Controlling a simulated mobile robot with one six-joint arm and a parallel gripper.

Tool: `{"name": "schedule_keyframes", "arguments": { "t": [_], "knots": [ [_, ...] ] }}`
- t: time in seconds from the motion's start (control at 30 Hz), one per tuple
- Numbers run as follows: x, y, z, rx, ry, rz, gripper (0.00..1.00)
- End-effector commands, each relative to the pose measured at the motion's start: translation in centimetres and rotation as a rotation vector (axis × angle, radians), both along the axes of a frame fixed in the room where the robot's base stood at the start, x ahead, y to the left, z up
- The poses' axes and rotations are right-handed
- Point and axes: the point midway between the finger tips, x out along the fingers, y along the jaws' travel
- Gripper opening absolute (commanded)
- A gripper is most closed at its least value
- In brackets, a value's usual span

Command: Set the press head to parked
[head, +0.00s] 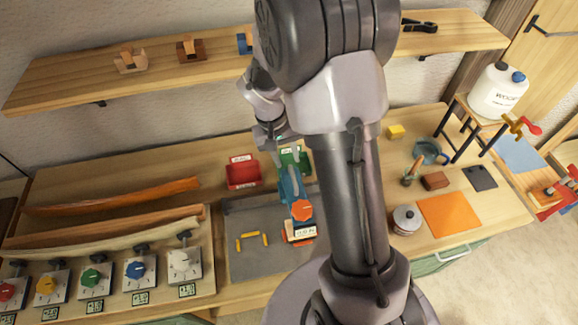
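What looks like the press is a blue device (290,186) on the grey mat (262,265), with an orange knob (302,210) and a small white label (300,232) at its front. Its blue part stands upright or leans back; I cannot tell its exact setting, and the label is too small to read. My gripper (281,151) is behind and above the blue device, close to a green bin (295,160). The fingers are small and partly overlapped by the background, so I cannot tell whether they are open or touching anything. My arm covers the area right of the press.
A red bin (242,172) stands left of the press, and a yellow handle (252,241) lies on the mat. Bent laths (110,200) and several coloured knobs (92,278) are at left. A pot (406,220) and orange cloth (449,215) are at right. A shelf (215,67) runs above.

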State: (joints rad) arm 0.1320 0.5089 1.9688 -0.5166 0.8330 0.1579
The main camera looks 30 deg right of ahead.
Motion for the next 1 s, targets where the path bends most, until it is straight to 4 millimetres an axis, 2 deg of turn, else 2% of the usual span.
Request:
{"name": "schedule_keyframes", "arguments": {
  "t": [0.03,0.1,0.3,0.47,0.7,0.87,1.0],
  "knots": [
    [-0.2,-0.3,-1.7,0.000,0.005,-0.001,0.34],
    [-0.3,-0.6,-3.5,0.001,0.004,-0.001,0.34],
    [-0.4,-1.3,-7.0,0.000,0.001,0.000,0.34],
    [-0.5,-1.5,-8.0,0.001,0.000,0.000,0.34],
    [-0.4,-1.5,-8.0,0.001,-0.001,0.000,0.34],
    [-0.4,-1.5,-8.0,0.001,-0.001,0.000,0.03],
    [-0.4,-1.5,-7.9,0.001,-0.001,0.000,0.00]
  ]
}}
